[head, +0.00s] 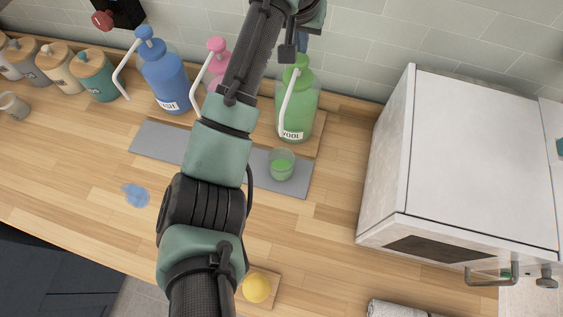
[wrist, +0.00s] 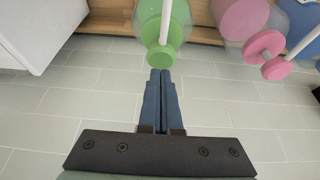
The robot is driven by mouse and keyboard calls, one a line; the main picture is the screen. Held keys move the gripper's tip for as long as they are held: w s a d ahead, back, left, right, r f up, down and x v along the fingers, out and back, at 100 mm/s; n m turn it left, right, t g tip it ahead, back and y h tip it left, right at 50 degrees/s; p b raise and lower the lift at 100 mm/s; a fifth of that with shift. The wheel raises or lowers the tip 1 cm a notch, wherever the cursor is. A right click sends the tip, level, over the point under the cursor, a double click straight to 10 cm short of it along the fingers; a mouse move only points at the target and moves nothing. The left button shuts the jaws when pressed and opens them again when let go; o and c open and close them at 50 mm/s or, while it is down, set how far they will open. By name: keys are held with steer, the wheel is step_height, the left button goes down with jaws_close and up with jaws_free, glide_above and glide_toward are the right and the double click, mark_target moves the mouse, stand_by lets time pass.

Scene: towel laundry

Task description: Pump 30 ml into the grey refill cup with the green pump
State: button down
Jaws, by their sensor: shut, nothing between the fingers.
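The green pump bottle (head: 299,112), labelled WOOL, stands upright on a wooden board at the back of the counter. Its white spout comes down toward a clear cup (head: 281,164) with green liquid in it. That cup stands on the grey mat below the spout; its own colour is hard to tell. In the wrist view the round green pump head (wrist: 157,58) lies just beyond the fingertips. My gripper (wrist: 160,73) is shut and empty, its tips at the pump head's edge; I cannot tell whether they touch. In the head view its blue fingers (head: 303,42) show above the pump.
A blue pump bottle (head: 165,80) and a pink one (head: 217,48) stand left of the green one, the pink partly behind my arm. A white cabinet (head: 470,150) stands at right. A small greyish cup (head: 14,105) is at far left. A blue puddle (head: 135,195) lies on the counter.

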step_height(320, 180, up, 6)
steer(key=p, duration=0.6)
stand_by(0.4)
